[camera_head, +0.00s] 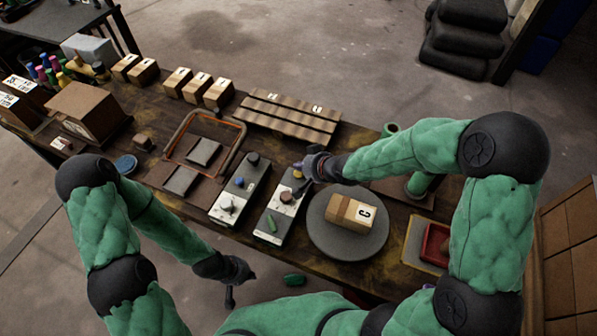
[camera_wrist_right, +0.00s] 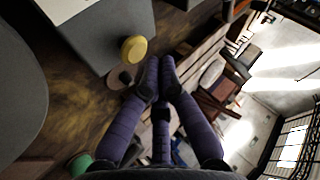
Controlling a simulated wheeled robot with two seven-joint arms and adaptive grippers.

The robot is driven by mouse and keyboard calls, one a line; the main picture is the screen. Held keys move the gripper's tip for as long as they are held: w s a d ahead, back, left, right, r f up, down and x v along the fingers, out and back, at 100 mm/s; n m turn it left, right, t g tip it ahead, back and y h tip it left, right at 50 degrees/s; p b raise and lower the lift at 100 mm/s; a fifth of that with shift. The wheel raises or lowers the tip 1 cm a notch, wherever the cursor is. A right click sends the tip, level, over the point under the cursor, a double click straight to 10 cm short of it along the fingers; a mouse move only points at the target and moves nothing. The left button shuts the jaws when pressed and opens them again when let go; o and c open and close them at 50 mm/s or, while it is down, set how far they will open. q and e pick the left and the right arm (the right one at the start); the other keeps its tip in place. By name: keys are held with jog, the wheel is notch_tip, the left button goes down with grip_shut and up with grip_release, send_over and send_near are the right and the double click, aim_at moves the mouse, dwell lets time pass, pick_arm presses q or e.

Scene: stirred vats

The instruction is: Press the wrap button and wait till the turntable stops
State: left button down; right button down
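The grey turntable (camera_head: 322,240) carries a brown carton marked C (camera_head: 345,211). Left of it stands a control box (camera_head: 262,234) with a yellow button (camera_head: 298,174), a red-brown knob (camera_head: 286,197) and a green part; I cannot read which is the wrap button. My right gripper (camera_head: 303,178) is at the far end of this box, beside the yellow button. In the right wrist view, its fingers (camera_wrist_right: 158,62) are close together with nothing seen between them, and a yellow button (camera_wrist_right: 133,49) is just beside their tips. My left gripper (camera_head: 230,298) hangs at the table's front edge; its fingers are unclear.
Wooden slats (camera_head: 285,118), small cartons (camera_head: 178,80) and an orange-rimmed frame (camera_head: 212,116) lie beyond. A red tray (camera_head: 436,243) is right of the turntable.

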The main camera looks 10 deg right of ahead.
jog(key=shift+f, duration=0.2)
jog(key=shift+f, duration=0.25)
jog(key=shift+f+b, duration=0.55)
dwell(1.0)
jog(key=shift+r, duration=0.1)
dwell(0.3)
jog(key=shift+r+p, duration=0.95)
jog(key=shift+p, duration=0.15)
